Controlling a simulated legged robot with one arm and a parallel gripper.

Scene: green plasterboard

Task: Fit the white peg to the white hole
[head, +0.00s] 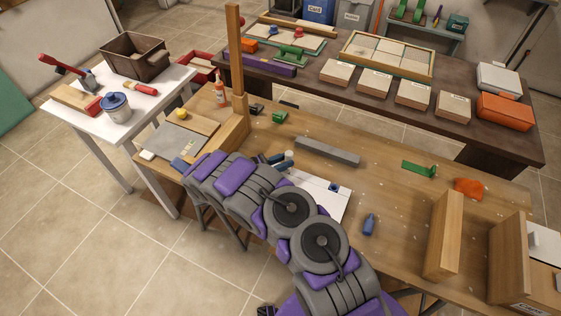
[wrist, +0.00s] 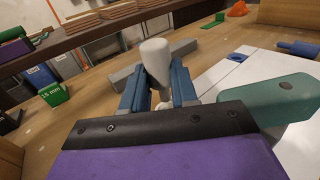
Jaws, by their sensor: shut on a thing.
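My gripper (wrist: 158,88) is shut on the white peg (wrist: 156,58), its blue fingers on either side of it. The peg stands roughly upright in the wrist view, with its wider end up. In the head view my gripper (head: 276,159) is beside the far left edge of the white board (head: 322,207), partly hidden by my arm. The white board also shows at the right of the wrist view (wrist: 225,78), with a blue spot (wrist: 237,57) on it. I cannot make out the white hole in either view.
A grey bar (head: 327,152) lies just behind the board. A loose blue peg (head: 369,224) lies to its right. A small green block (head: 280,117) is farther back. A wooden upright (head: 443,235) stands at the right. The table between grey bar and green piece (head: 420,169) is clear.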

